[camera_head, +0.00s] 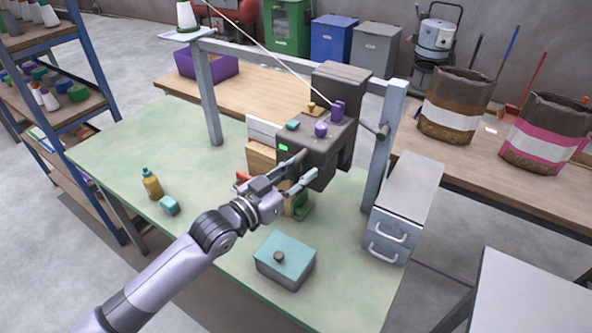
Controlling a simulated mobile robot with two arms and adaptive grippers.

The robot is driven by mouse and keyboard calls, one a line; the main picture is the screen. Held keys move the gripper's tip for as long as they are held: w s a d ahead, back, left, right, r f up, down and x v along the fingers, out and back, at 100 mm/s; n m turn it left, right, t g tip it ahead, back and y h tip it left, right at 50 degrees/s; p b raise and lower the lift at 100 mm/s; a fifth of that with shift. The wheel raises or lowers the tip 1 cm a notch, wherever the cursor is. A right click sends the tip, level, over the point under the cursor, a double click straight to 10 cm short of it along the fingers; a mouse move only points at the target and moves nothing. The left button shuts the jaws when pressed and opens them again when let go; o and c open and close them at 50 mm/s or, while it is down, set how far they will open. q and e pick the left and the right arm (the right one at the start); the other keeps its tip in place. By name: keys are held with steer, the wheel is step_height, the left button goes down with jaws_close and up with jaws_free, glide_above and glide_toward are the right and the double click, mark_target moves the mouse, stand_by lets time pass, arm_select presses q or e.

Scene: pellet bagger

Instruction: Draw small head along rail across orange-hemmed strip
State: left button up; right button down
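A dark grey machine head (318,148) with purple knobs stands near the right end of the green table, at a grey post frame. A grey crossbar (290,62) runs between the posts; I cannot tell if it is the rail. A white and tan upright piece (261,150) is left of the head, partly hidden. A small red-orange bit (243,177) shows beside my arm; I cannot make out an orange-hemmed strip. My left gripper (309,165) has its fingers apart at the head's lower front; contact is unclear. My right gripper is not in view.
Thread from a cone (187,18) crosses above. The table's left part is mostly clear.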

arm_select(q)
steer(key=shift+o, duration=0.9)
steer(key=shift+d+r, duration=0.25)
steer(key=shift+r, duration=0.15)
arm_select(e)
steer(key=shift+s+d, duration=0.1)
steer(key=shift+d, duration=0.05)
arm_select(q)
steer(key=shift+a, duration=0.1)
steer(key=shift+a, duration=0.15)
steer(key=v, duration=1.1)
steer(key=shift+s+a+f, duration=0.25)
steer(key=shift+s+f, duration=0.05)
steer(key=shift+f, duration=0.05)
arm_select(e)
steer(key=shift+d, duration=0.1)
